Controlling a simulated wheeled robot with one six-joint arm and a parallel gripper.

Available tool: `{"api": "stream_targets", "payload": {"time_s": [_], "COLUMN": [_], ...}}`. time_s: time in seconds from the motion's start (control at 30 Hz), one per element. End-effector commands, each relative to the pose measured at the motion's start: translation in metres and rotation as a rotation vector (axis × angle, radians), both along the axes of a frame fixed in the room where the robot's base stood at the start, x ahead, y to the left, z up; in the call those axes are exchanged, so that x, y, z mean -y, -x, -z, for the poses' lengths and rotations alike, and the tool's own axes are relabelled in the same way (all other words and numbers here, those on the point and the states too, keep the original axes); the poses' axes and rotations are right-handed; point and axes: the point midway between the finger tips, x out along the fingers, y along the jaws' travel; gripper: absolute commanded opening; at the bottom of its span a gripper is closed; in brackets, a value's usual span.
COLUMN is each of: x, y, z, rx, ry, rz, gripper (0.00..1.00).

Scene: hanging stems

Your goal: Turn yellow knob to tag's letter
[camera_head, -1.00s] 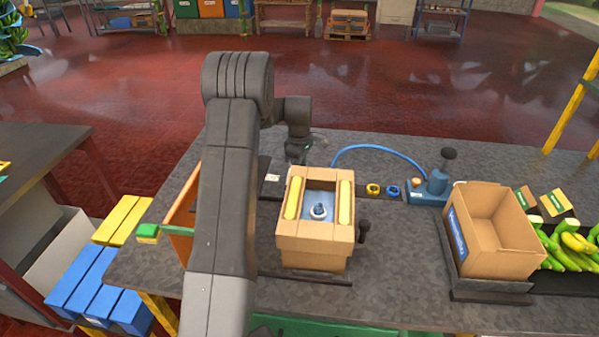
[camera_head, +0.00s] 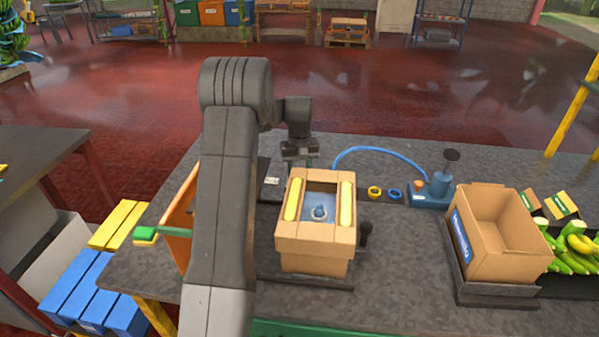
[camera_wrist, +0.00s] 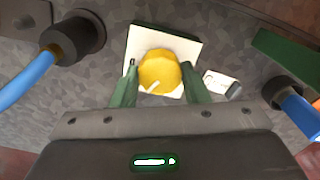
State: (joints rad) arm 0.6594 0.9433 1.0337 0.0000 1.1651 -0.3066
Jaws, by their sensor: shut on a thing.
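The yellow knob (camera_wrist: 159,71) sits on a white square plate (camera_wrist: 190,46) in the wrist view. A pale pointer line on it runs toward the lower left of that picture. My gripper (camera_wrist: 160,80) has one green finger on each side of the knob and is shut on it. A small white tag (camera_wrist: 217,82) lies right of the knob; its letter is too small to read. In the head view my gripper (camera_head: 300,160) is low behind the cardboard box, which hides the knob. A small white tag (camera_head: 271,181) shows left of the box there.
A cardboard box (camera_head: 315,234) with yellow pads stands in front of my gripper. A blue hose (camera_head: 367,149) arches behind it toward a blue pump (camera_head: 438,185). An open carton (camera_head: 500,260) and bananas (camera_head: 575,245) are at the right.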

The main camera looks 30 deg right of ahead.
Motion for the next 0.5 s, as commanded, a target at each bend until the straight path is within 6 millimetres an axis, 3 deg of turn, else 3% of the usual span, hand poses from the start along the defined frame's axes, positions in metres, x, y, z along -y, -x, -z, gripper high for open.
{"api": "stream_targets", "payload": {"time_s": [0.5], "x": [0.0007], "y": [-0.0006], "z": [-0.0013], "rx": [0.003], "ry": [0.003], "rz": [0.485], "gripper": [0.18]}}
